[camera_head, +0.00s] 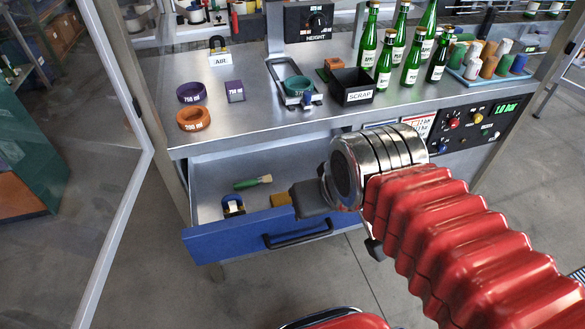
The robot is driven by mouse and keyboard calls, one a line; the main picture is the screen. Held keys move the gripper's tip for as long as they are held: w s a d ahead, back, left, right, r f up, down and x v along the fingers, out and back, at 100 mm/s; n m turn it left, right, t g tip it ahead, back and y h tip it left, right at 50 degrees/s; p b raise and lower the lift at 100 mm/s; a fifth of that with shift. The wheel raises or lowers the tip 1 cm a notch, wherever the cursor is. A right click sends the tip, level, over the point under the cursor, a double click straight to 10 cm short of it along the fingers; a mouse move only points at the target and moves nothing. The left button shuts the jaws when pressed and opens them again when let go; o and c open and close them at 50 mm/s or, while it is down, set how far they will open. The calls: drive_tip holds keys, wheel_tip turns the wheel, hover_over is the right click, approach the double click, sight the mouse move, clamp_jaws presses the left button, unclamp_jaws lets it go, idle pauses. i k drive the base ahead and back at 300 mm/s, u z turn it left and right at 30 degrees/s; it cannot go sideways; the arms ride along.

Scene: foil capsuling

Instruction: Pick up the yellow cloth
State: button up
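A small yellow-brown piece (281,199), which looks like the yellow cloth, lies in the open blue drawer (262,234) near its front wall. My gripper (300,198) is a dark grey block at the end of my red, bellows-covered arm. It is over the right part of the drawer, right beside the yellow piece in the picture, and covers part of that area. I cannot tell whether it touches the piece. The fingers are not clear enough to show if they are open or shut.
The drawer also holds a green-handled brush (253,183) and a small blue-and-black item (233,205). The steel bench (240,122) above carries rings, a black scrap bin (352,87) and green bottles (387,62). A frame post (128,110) stands at left.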

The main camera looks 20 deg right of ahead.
sight(279, 199)
drive_tip(key=u, duration=0.05)
drive_tip(key=k, duration=0.6)
drive_tip(key=u, duration=0.35)
drive_tip(key=i, duration=0.65)
drive_tip(key=u, duration=0.55)
drive_tip(key=i, duration=0.6)
drive_tip(key=u, duration=0.1)
